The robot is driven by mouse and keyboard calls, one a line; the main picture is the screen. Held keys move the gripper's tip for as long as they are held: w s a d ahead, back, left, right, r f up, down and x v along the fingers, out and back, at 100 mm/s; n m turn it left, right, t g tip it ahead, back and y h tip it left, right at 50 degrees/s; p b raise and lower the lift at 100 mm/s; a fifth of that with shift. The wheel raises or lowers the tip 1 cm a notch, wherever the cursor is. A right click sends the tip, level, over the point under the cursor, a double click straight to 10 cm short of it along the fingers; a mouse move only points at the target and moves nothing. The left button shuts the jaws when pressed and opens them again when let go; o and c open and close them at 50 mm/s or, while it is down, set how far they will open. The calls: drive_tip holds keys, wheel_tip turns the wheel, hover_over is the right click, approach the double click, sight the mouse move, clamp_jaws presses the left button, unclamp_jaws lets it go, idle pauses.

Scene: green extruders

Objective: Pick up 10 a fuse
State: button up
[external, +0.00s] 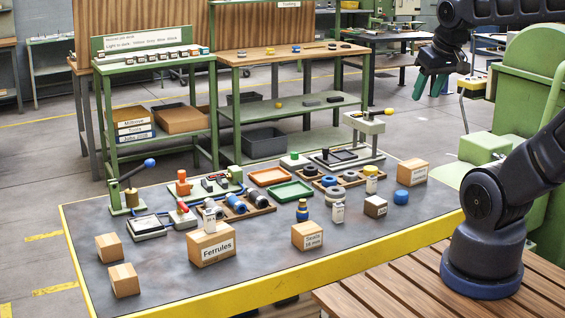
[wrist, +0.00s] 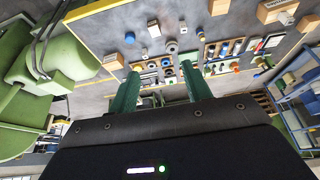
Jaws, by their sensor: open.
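No label reading 10 A fuse is legible, so I cannot tell which item is the fuse. Small candidates are a white upright packet (external: 338,213) near the table's front middle, another white packet (external: 210,221) on the Ferrules box, and a third (external: 371,185) farther right. A small dark-brown box (external: 375,207) lies right of the first packet. My gripper (external: 430,87) is raised at the upper right, well away from the table items. Its green fingers are apart and empty; the wrist view also shows the open gripper (wrist: 160,70) with the table beyond.
The grey worktable (external: 165,275) has a yellow edge and is crowded at its middle. Cardboard boxes, Ferrules (external: 211,252) and Seals (external: 307,236), stand at the front. A green machine (external: 535,75) stands at right.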

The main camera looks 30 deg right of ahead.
drive_tip(key=shift+w, duration=0.1)
drive_tip(key=n+g+h, duration=0.4)
drive_tip(key=n, duration=0.8)
hover_over(340, 210)
wheel_tip(340, 210, down, 19)
drive_tip(key=w+a+f+n+g, duration=0.1)
drive_tip(key=a+f+n, duration=0.1)
drive_tip(key=f, duration=0.3)
drive_tip(key=w+a+f+n, duration=0.1)
drive_tip(key=a+f+n, duration=0.15)
drive_tip(key=f, duration=0.35)
drive_tip(key=shift+h, duration=0.3)
drive_tip(key=shift+s+d+r+x, duration=0.1)
drive_tip(key=shift+d+x, duration=0.15)
drive_tip(key=shift+x, duration=1.45)
drive_tip(key=shift+s+d+r+x, duration=0.1)
drive_tip(key=shift+d+x, duration=0.1)
drive_tip(key=shift+x, duration=1.5)
drive_tip(key=shift+s+d+r+x, duration=0.1)
drive_tip(key=shift+d+x, duration=0.15)
drive_tip(key=shift+x, duration=1.45)
drive_tip(key=shift+w, duration=0.1)
clamp_jaws()
